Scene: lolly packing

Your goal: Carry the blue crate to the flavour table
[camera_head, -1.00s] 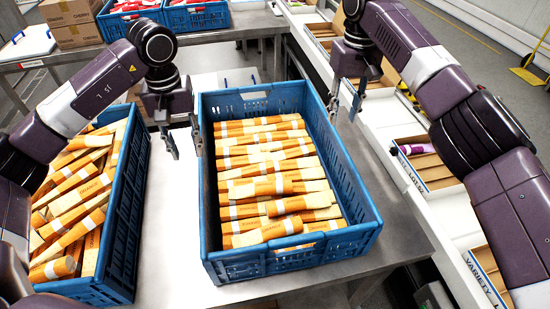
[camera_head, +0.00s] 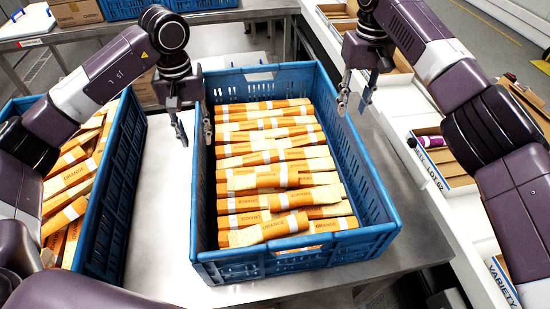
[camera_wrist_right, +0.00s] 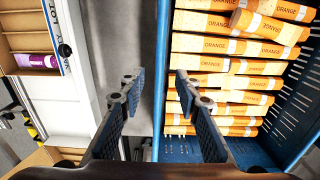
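A blue crate (camera_head: 385,238) filled with orange-and-cream wrapped packs (camera_head: 272,180) stands on the metal table in the middle of the head view. My left gripper (camera_head: 194,132) is open at the crate's left wall, its fingers pointing down on either side of the rim. My right gripper (camera_head: 354,101) is at the right wall. In the right wrist view, the right gripper (camera_wrist_right: 160,88) is open, with one finger over the crate's inside and the other outside. The crate's rim (camera_wrist_right: 163,60) runs between the fingers with gaps. Contact is not visible.
Another blue crate (camera_head: 120,180) of similar packs stands close on the left. More blue crates (camera_head: 122,8) and cardboard boxes (camera_head: 72,12) are on the back table. A white counter with "VARIETY" boxes (camera_head: 440,160) runs along the right. Bare tabletop (camera_head: 160,225) separates the two near crates.

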